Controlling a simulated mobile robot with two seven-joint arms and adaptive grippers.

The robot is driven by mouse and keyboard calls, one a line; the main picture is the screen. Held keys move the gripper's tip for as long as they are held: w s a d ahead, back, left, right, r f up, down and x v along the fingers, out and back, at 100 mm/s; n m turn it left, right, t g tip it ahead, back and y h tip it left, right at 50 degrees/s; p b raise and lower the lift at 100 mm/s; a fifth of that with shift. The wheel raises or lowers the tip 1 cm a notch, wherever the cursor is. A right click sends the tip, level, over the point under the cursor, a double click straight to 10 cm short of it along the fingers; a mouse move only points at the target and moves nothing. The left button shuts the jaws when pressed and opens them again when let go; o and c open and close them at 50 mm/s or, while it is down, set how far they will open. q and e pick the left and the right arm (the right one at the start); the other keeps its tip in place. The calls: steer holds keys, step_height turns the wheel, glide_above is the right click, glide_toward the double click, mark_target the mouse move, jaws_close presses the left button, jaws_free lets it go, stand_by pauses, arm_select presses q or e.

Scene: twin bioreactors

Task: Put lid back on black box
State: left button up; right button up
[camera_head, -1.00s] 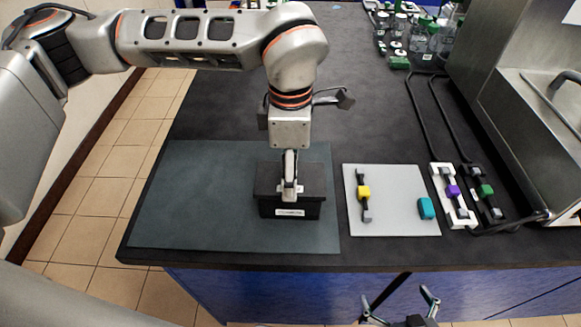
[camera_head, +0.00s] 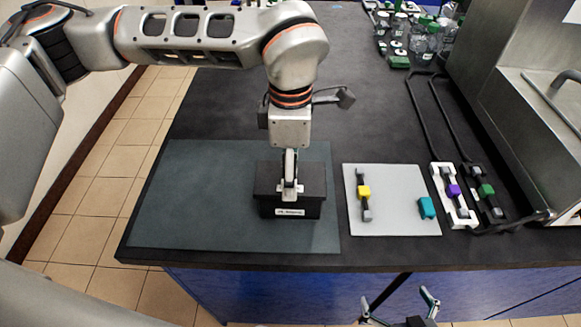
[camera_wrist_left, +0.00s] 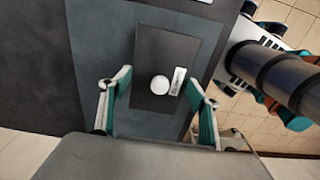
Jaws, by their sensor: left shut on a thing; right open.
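The black box (camera_head: 266,210) sits on the dark mat, with a white label on its front. Its black lid (camera_head: 268,180) is at the top of the box and looks level; whether it is fully seated, I cannot tell. In the left wrist view, the dark lid (camera_wrist_left: 152,55) with a round white knob (camera_wrist_left: 160,84) shows between the fingers of my left gripper (camera_wrist_left: 158,80). My right gripper (camera_head: 399,304) is open and empty, low in front of the bench.
The dark mat (camera_head: 190,200) is bare left of the box. A grey plate (camera_head: 390,205) to the right holds a yellow-marked piece (camera_head: 363,192) and a teal block (camera_head: 426,208). White and black holders (camera_head: 462,212) stand further right, before a metal machine. Glassware is at the back.

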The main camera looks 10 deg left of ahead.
arm_select(q)
steer(key=shift+f+b, duration=0.45)
steer(key=shift+b, duration=0.1)
stand_by(1.9)
steer(key=o, duration=1.7)
steer(key=shift+r+p, duration=1.85)
steer(key=shift+r, duration=1.7)
jaws_close()
